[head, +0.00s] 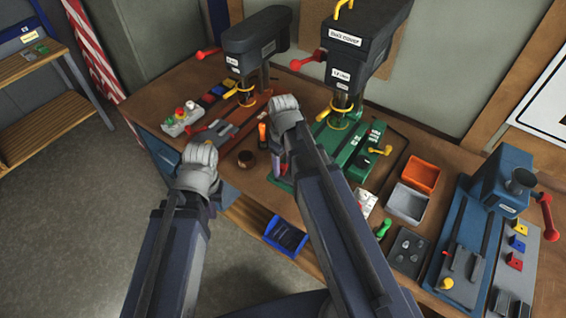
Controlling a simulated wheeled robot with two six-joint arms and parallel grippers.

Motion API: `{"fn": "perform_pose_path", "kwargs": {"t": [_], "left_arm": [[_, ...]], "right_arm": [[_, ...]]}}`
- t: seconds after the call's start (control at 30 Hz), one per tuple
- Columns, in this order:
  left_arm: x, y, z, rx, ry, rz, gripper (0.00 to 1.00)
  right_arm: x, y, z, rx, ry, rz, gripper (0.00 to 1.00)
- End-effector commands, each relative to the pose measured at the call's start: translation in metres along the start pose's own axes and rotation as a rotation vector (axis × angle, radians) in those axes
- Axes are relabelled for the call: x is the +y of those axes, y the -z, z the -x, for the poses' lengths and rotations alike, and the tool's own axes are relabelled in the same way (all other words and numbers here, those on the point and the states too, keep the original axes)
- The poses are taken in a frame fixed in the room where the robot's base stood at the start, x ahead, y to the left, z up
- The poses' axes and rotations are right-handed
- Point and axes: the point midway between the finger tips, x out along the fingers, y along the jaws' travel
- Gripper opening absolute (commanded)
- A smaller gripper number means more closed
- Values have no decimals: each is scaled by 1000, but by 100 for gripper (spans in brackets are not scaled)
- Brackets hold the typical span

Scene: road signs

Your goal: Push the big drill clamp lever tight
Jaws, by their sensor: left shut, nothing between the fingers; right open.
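The big drill (358,38) stands at the back centre, with a dark head and a green base (335,145). A red-knobbed lever (308,60) sticks out left of the drill head. My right gripper (284,104) is open at the left of the green base, apart from the yellow-knobbed lever; its fingertips are hard to make out. My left gripper (198,158) is shut and empty at the bench's front left edge. My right forearm hides part of the green base.
A smaller drill (255,42) with a red base stands left of the big drill. An orange bin (421,175), a grey bin (407,203) and a blue machine (503,180) are to the right. A blue tray (285,237) sits below the front edge.

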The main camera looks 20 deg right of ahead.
Motion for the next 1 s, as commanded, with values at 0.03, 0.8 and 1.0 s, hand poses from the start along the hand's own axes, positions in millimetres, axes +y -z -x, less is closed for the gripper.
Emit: {"fn": "perform_pose_path", "kwargs": {"t": [0.03, 0.8, 1.0], "left_arm": [[-1, 0, 8, 0, 0, 0, 0], [-7, -5, 71, -3, 0, -4, 0], [-7, -5, 71, -3, 0, -4, 0]], "right_arm": [[0, 0, 8, 0, 0, 0, 62], [0, 0, 72, 0, 0, 0, 62], [0, 0, 71, 0, 0, 0, 62]]}}
